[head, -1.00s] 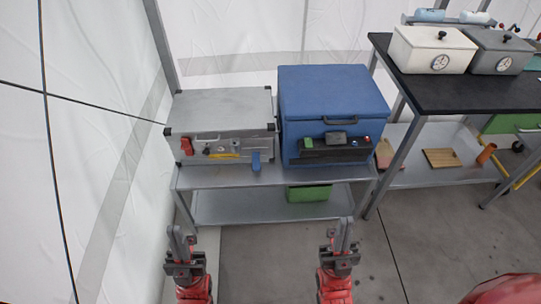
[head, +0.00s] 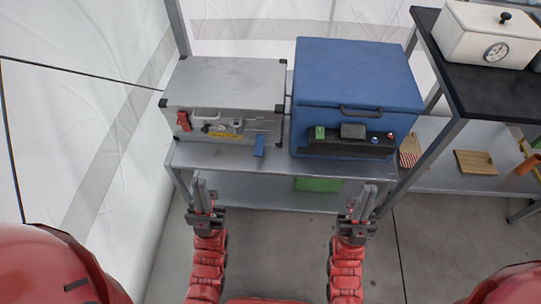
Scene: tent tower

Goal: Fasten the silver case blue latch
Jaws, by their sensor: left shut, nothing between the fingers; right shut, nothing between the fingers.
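The silver case (head: 222,84) stands closed on the left of a metal shelf table, with black corners. Its blue latch (head: 259,145) hangs down at the front right, below the lid seam. A red latch (head: 184,121) sits at the front left, with a handle and a yellow strip (head: 222,134) between them. My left gripper (head: 201,184) is shut and empty, in front of the table below the case. My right gripper (head: 367,192) is shut and empty, in front of the table below the blue box. Both are apart from the case.
A blue box (head: 355,75) with a dark control panel stands close beside the case on the right. The metal table (head: 215,158) has a lower shelf with a green object (head: 304,184). A black-topped table (head: 480,90) with a white box (head: 489,35) is at right. White tent wall at left.

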